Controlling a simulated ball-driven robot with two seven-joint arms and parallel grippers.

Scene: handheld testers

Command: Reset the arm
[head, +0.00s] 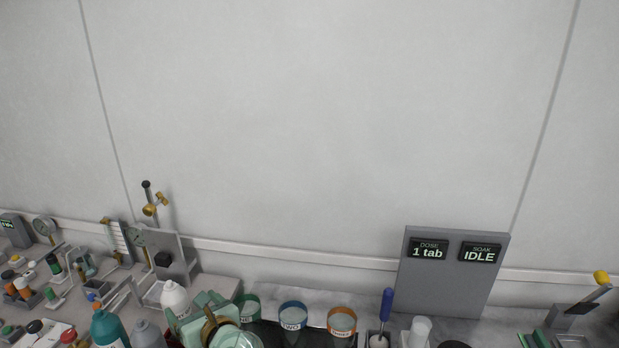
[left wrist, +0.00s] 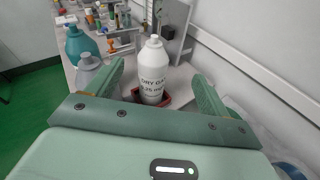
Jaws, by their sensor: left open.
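My left gripper (head: 197,308) shows at the bottom of the head view, beside a white bottle (head: 174,296). In the left wrist view the left gripper (left wrist: 157,74) has its two green fingers spread wide apart. The white bottle with a "DRY GAS" label (left wrist: 152,75) stands upright in a small red tray (left wrist: 136,95), seen between and beyond the fingers. I cannot tell any contact, and nothing looks gripped. My right gripper is in neither view.
A grey panel (head: 455,290) reads "DOSE 1 tab" and "SOAK IDLE". Blue-rimmed (head: 292,322) and orange-rimmed (head: 341,324) cups stand right of the gripper. A teal bottle (head: 108,328) and a grey bottle (head: 148,334) stand left. The wall (head: 320,120) runs behind the crowded bench.

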